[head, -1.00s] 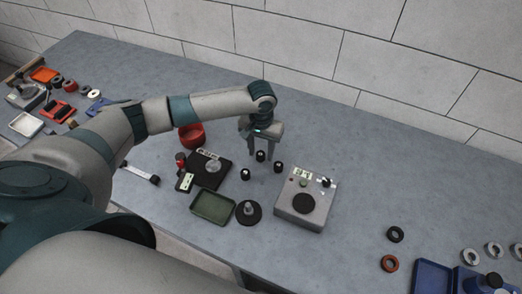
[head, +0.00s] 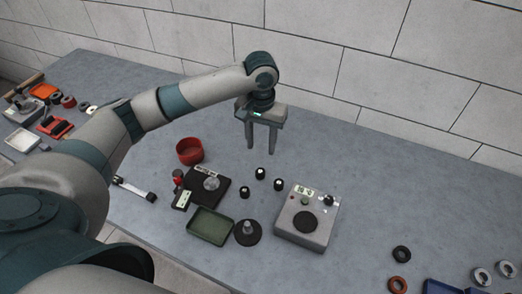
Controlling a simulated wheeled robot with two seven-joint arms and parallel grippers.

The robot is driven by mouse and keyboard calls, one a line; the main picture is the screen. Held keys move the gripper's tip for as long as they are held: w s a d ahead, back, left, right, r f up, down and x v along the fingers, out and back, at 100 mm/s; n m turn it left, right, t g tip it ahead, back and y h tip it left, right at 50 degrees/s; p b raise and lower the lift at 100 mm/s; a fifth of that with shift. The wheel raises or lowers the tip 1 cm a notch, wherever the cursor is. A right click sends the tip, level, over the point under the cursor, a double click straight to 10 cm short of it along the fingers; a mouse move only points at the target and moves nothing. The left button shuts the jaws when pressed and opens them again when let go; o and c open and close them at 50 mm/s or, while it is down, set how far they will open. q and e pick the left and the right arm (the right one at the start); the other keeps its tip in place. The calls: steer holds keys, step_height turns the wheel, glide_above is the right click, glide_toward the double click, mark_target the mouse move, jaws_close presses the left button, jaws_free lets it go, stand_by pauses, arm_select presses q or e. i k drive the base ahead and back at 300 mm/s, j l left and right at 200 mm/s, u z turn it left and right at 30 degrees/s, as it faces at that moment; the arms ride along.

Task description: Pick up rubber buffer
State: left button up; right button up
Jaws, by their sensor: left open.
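Several small black parts with light tops, which look like the rubber buffers, stand on the grey table: one at the back (head: 261,173), one at the right (head: 279,185) and one at the front left (head: 244,192). My left gripper (head: 261,151) is open and points down, with nothing between its two fingers. Its fingertips show just behind and above the back buffer in the picture, apart from it. My right gripper is not in view.
A grey box with a dial (head: 306,217) stands right of the buffers. The table behind the grey box is clear.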

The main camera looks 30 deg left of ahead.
mark_target(244, 191)
steer(key=u, duration=1)
steer(key=k, duration=0.5)
